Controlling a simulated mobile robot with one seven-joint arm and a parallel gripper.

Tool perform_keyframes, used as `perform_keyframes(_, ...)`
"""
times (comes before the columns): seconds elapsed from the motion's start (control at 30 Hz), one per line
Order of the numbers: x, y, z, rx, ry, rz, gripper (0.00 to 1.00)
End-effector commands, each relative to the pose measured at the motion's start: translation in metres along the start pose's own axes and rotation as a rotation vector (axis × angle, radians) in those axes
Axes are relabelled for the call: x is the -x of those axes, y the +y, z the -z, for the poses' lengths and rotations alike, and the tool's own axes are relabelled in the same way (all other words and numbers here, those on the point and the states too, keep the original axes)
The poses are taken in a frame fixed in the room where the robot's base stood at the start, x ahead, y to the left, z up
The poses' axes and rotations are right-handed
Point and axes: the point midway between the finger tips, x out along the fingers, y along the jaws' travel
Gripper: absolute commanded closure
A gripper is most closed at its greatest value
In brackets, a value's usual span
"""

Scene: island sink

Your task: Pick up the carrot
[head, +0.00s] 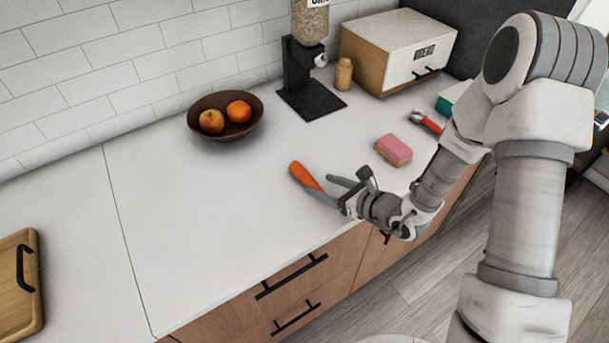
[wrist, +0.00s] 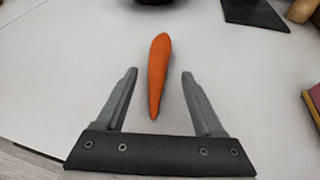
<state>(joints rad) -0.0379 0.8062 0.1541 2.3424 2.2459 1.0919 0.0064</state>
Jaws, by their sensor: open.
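The orange carrot (head: 304,175) lies on the white countertop near its front edge. My gripper (head: 325,188) is at its right end, low over the counter. In the wrist view the carrot (wrist: 158,72) lies lengthwise ahead, its narrow end pointing back toward my gripper (wrist: 159,75). The two fingers are open, one on each side of the carrot's narrow end, with a gap on both sides. The thicker end reaches out beyond the fingertips. Nothing is held.
A brown bowl (head: 193,124) with fruit stands behind the carrot. A pink sponge (head: 394,150), a red-handled tool (head: 427,122), a dark dispenser (head: 311,98), a small wooden jar (head: 344,74) and a bread box (head: 385,50) are to the right. The counter left of the carrot is clear.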

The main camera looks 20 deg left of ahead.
Motion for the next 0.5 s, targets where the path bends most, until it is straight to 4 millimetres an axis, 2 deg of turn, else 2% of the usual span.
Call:
perform_keyframes(0.1, -0.02, 0.003, -0.001, 0.001, 0.0, -0.004, 0.3)
perform_keyframes(0.2, -0.032, 0.002, -0.001, 0.001, 0.0, -0.002, 0.3)
perform_keyframes(0.5, -0.038, 0.002, 0.0, 0.001, 0.0, -0.001, 0.3)
